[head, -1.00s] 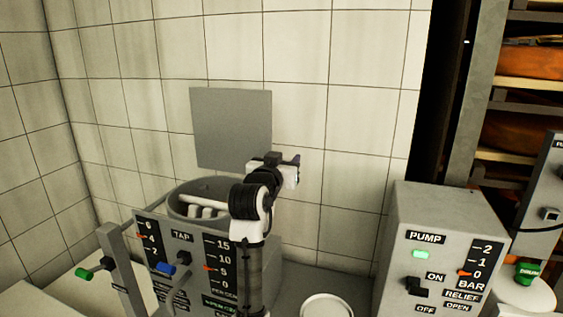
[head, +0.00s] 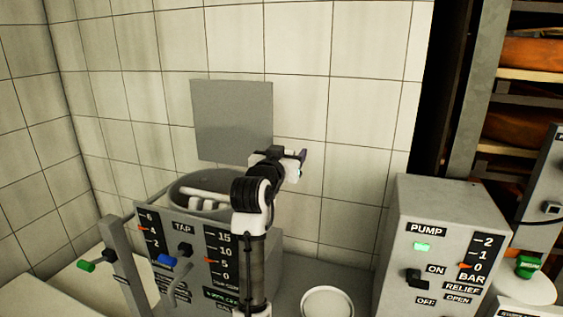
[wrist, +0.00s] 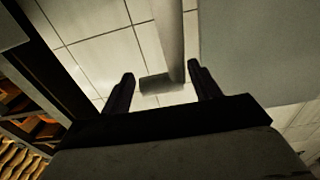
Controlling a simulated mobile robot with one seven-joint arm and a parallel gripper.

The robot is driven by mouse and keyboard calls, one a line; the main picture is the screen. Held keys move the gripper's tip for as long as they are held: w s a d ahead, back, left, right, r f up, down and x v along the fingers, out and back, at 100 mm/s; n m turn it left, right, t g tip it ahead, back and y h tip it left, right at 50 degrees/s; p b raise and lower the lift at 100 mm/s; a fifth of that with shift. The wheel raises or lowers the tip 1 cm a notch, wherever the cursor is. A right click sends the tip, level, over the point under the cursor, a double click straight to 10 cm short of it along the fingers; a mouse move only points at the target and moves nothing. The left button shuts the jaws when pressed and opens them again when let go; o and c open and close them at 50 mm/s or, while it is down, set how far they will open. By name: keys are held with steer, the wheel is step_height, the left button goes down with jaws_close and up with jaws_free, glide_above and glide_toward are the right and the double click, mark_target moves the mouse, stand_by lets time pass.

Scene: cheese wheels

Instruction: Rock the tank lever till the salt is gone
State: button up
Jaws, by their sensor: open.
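The grey tank (head: 146,205) stands at the lower left against the tiled wall, with white pieces in its round open top. Its front has a TAP label, two scales with red pointers, and a blue-ended handle (head: 167,260). A green-ended lever (head: 86,266) sticks out from a grey post at its left. I cannot tell which is the tank lever. My gripper (head: 298,156) is open, up beside the lower right corner of a grey panel (head: 232,120), apart from both handles. In the wrist view, a grey bar (wrist: 170,40) appears between the open fingers (wrist: 163,80); contact is unclear.
A grey pump box (head: 435,215) with a lit green lamp and gauge stands at the right. A round white-rimmed vessel (head: 327,302) lies between it and the tank. Shelves of orange cheese wheels (head: 530,60) stand at the far right. Wall tiles back the space above the counter.

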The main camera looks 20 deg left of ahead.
steer(key=s+b, duration=0.3)
steer(key=s, duration=1)
steer(key=shift+s+a+b, duration=0.15)
steer(key=shift+a+b, duration=0.05)
steer(key=shift+b, duration=0.15)
stand_by(0.4)
